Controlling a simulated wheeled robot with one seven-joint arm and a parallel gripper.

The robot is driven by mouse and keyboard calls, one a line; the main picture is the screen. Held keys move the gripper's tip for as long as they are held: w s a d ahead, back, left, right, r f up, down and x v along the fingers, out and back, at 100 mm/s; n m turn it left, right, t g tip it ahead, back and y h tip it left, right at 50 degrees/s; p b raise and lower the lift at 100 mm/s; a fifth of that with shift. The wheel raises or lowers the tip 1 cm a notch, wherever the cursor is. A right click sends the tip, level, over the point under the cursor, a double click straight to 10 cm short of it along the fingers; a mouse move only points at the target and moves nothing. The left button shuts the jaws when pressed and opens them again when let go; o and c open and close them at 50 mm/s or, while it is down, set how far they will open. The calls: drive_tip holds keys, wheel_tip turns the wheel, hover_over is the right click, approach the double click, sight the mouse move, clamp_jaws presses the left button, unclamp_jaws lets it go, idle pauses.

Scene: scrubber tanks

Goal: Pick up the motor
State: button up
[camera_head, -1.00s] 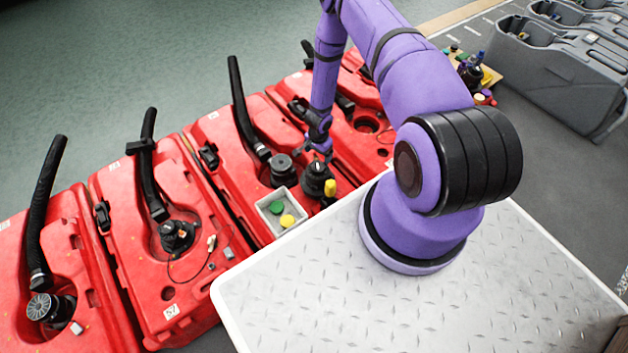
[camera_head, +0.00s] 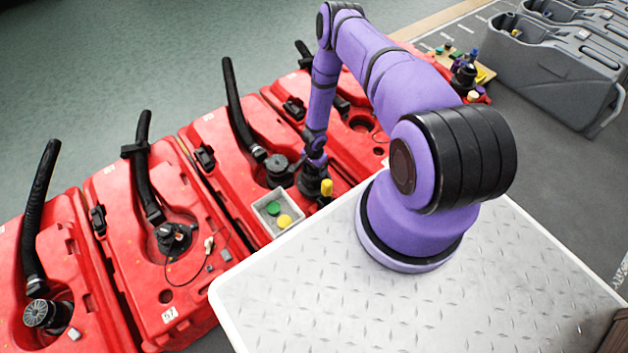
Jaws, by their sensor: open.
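A dark, round motor (camera_head: 310,186) stands on the red tank near the edge of my metal deck, with a yellow part beside it. My gripper (camera_head: 314,168) points down right over this motor and is open. The fingers and the motor's top overlap in the picture, so I cannot tell whether they touch or whether the fingers straddle it. A second dark motor (camera_head: 278,170) sits to its left, by a black hose. More motors sit in the tanks further left, one at the middle-left tank (camera_head: 173,239) and one at the far-left tank (camera_head: 48,313).
A small grey tray (camera_head: 258,209) with green and yellow caps is left of the gripper. Black hoses (camera_head: 241,110) rise from the red tanks. Grey tanks (camera_head: 555,65) and a board of parts are at the upper right. My metal deck is bare.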

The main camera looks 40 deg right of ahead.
drive_tip(key=shift+c, duration=0.4)
clamp_jaws()
drive_tip(key=shift+r, duration=0.15)
